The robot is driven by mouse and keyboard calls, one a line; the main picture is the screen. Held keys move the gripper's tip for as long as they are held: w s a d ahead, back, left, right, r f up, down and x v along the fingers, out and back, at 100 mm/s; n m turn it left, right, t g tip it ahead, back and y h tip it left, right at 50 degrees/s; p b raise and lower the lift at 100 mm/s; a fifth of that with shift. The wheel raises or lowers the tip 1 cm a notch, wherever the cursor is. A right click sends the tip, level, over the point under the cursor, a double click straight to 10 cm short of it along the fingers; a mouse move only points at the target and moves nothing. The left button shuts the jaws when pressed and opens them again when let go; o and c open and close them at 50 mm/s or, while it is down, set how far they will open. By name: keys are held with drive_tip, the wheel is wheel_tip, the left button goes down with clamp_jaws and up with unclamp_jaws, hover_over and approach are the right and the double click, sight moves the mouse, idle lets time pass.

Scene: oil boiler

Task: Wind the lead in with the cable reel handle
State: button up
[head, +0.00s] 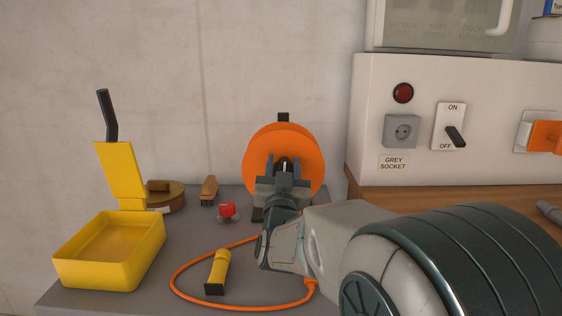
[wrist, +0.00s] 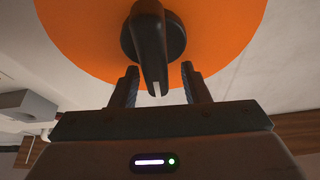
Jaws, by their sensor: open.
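The cable reel (head: 262,139) is a large orange disc standing at the back of the grey table. It fills the upper part of the wrist view (wrist: 85,40). Its black handle (wrist: 149,45) sits on a dark round hub and points down toward my gripper, its lower end between the fingertips. My gripper (wrist: 162,75) is open, with a finger on each side of the handle's end; a gap shows on both sides. In the head view my gripper (head: 285,163) is in front of the reel and hides its lower middle. The orange lead (head: 186,299) loops across the tabletop.
A yellow torch (head: 219,270) lies inside the lead's loop. The white panel with the grey socket (head: 401,131) and switch (head: 451,126) stands right.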

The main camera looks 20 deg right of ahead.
drive_tip(key=shift+d, duration=0.1)
clamp_jaws()
drive_tip(key=shift+f+m+b, duration=0.15)
drive_tip(key=shift+m+b, duration=0.25)
drive_tip(key=shift+b, duration=0.05)
